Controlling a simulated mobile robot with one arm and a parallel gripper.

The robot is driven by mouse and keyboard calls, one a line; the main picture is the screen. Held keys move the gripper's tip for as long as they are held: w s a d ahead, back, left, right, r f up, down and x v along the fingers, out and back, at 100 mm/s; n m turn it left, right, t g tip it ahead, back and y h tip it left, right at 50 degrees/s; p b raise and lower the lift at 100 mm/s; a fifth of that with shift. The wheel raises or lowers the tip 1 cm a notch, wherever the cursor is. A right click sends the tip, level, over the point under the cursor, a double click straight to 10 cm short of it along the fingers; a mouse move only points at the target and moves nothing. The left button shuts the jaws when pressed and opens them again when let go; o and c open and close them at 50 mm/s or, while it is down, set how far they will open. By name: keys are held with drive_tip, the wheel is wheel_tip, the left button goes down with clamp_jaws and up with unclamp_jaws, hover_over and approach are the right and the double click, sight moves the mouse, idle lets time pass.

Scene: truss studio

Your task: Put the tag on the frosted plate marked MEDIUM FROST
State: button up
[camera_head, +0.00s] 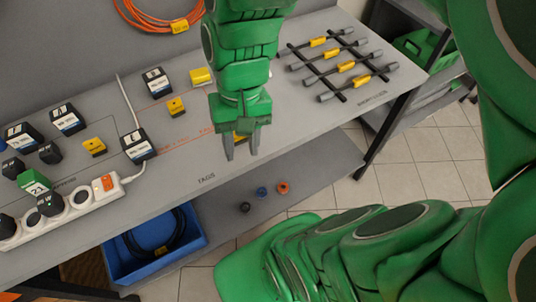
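My gripper (242,148) points down over the front part of the grey bench, near the printed word TAGS. Its two fingers are apart, with bare bench showing between the tips. A yellow piece, perhaps a tag (239,136), shows partly behind the fingers; I cannot tell whether they touch it. Other yellow tag-like pieces lie on the bench: one at the left (94,147), one in the middle (176,107) and one farther back (201,77). I cannot make out a frosted plate or the words MEDIUM FROST.
Black adapters (139,146) and a white power strip (80,207) crowd the bench's left. A rack of grey-ended rods with yellow labels (347,66) lies right. An orange cable coil (160,8) hangs behind. A blue bin (112,262) stands below. Bench is clear around TAGS.

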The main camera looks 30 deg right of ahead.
drive_tip(key=s, duration=0.1)
drive_tip(key=s+d+n+h, duration=0.1)
drive_tip(key=s, duration=0.1)
drive_tip(key=s+d+n, duration=0.1)
drive_tip(key=s, duration=0.1)
drive_tip(key=shift+d+h, duration=0.2)
drive_tip(key=shift+h, duration=0.2)
idle(1.8)
